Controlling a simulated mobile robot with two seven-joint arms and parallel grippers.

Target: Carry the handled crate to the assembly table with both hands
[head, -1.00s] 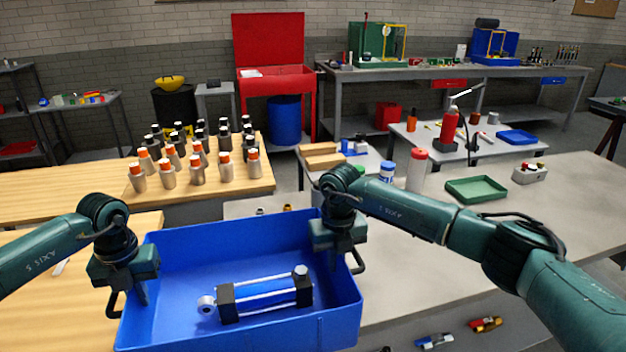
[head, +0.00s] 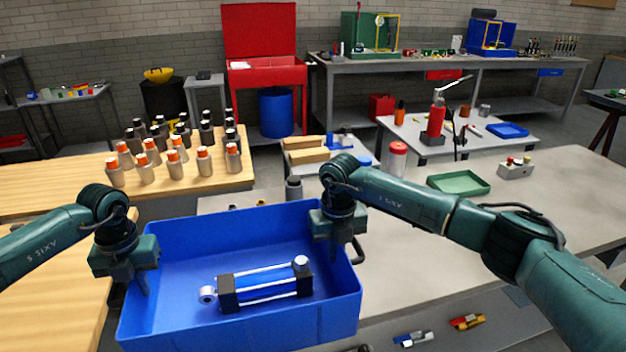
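The blue handled crate (head: 185,240) is at the lower middle of the head view, open side up and roughly level. A cylinder with black end blocks (head: 262,285) lies inside it. My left gripper (head: 130,275) is at the crate's left wall, with a finger showing inside the rim. My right gripper (head: 338,232) is at the right wall, beside the dark handle (head: 359,250). Both seem closed on the crate's sides; the fingertips are partly hidden. A long grey table (head: 420,260) extends behind and right of the crate.
A wooden table (head: 60,290) with several orange- and dark-capped bottles (head: 175,165) is at the left. A green tray (head: 458,183), a red-capped bottle (head: 397,160) and a button box (head: 515,168) stand on the grey table. Its middle right is bare.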

